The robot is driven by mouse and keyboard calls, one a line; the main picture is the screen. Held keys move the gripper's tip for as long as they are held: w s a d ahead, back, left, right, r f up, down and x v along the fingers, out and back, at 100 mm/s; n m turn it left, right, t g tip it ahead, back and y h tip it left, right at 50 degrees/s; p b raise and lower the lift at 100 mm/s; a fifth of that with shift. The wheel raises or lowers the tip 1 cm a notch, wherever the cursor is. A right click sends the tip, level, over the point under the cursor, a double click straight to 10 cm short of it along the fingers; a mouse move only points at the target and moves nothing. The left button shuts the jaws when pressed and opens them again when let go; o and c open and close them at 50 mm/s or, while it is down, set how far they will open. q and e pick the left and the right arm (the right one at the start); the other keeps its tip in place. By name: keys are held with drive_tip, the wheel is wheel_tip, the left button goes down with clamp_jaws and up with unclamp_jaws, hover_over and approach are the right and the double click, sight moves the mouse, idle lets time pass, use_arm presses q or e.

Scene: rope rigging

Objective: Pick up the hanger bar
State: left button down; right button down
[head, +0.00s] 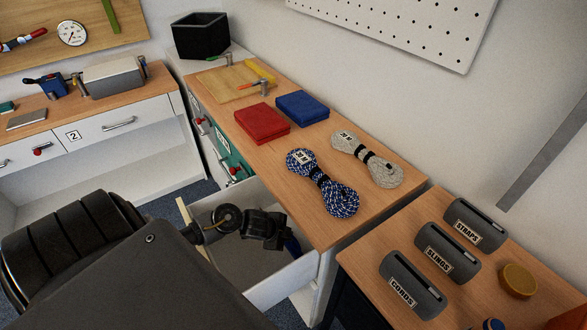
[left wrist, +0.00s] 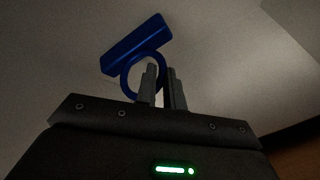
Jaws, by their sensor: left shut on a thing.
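The hanger bar (left wrist: 137,43) is blue, with a flat bar and a ring below it, and it shows in the left wrist view. My left gripper (left wrist: 164,86) is shut on the ring, with the bar beyond the fingertips. In the head view my left gripper (head: 272,238) is inside the open drawer (head: 285,287). I cannot tell whether the bar touches the drawer floor. My right gripper is not in view.
The bench above the drawer holds a blue-and-white rope coil (head: 322,183), a beige rope coil (head: 367,158), a red box (head: 262,123) and a blue box (head: 302,107). Grey labelled holders (head: 447,252) stand on the right table. The drawer walls surround my left gripper.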

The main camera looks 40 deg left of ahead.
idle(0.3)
use_arm(q)
drive_tip(key=shift+r, duration=0.5)
drive_tip(key=s+a+b, duration=0.1)
drive_tip(key=s+a, duration=0.1)
drive_tip(key=s, duration=0.6)
wheel_tip(320, 180, up, 14)
drive_tip(key=p, duration=0.4)
drive_tip(key=shift+d+p, duration=0.2)
drive_tip(key=shift+p, duration=0.1)
drive_tip(key=shift+w+r, duration=0.1)
drive_tip(key=shift+r, duration=0.05)
